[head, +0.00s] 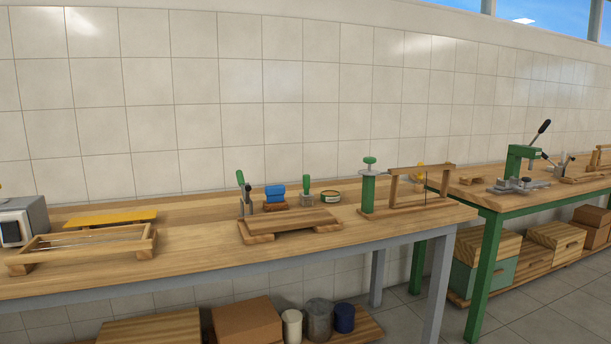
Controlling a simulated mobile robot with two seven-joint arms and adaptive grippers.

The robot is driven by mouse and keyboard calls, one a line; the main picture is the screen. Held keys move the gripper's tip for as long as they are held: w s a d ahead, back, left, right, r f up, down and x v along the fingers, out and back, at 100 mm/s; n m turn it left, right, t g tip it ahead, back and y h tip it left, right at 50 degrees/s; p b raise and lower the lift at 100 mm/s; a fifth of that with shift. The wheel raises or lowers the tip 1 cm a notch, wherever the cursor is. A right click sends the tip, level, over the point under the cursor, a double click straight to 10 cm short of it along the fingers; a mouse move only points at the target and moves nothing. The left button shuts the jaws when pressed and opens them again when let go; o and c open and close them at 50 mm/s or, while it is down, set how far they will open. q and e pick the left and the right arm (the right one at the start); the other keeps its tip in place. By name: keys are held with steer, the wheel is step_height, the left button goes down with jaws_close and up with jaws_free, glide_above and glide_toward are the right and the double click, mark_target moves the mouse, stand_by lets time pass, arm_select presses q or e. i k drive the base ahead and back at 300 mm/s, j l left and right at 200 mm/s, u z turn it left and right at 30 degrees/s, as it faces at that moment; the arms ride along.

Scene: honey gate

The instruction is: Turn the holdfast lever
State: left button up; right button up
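A small metal fixture with an upright green-handled lever (241,180) stands at the middle of the wooden workbench (190,255), behind a low wooden board on feet (290,225). The handle tilts a little to the left. It looks like a clamp lever, but I cannot tell for sure that it is the holdfast; its lower part is partly hidden by the board. A green press (520,160) with a black-handled lever (541,132) stands on the green-legged table at the right. Neither of my grippers is in view.
Near the lever are a blue-topped block (275,195), a green-handled tool (306,187) and a round tin (330,197). A green post (368,188) and wooden frame (422,190) stand right. A wooden frame (85,247) and yellow tray (110,218) lie left. The bench front is mostly clear.

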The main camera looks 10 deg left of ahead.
mark_target(239, 174)
steer(key=i+j+z, duration=0.25)
steer(key=i+j, duration=0.15)
steer(key=i+j+z, duration=0.3)
steer(key=j, duration=0.25)
steer(key=i, duration=0.05)
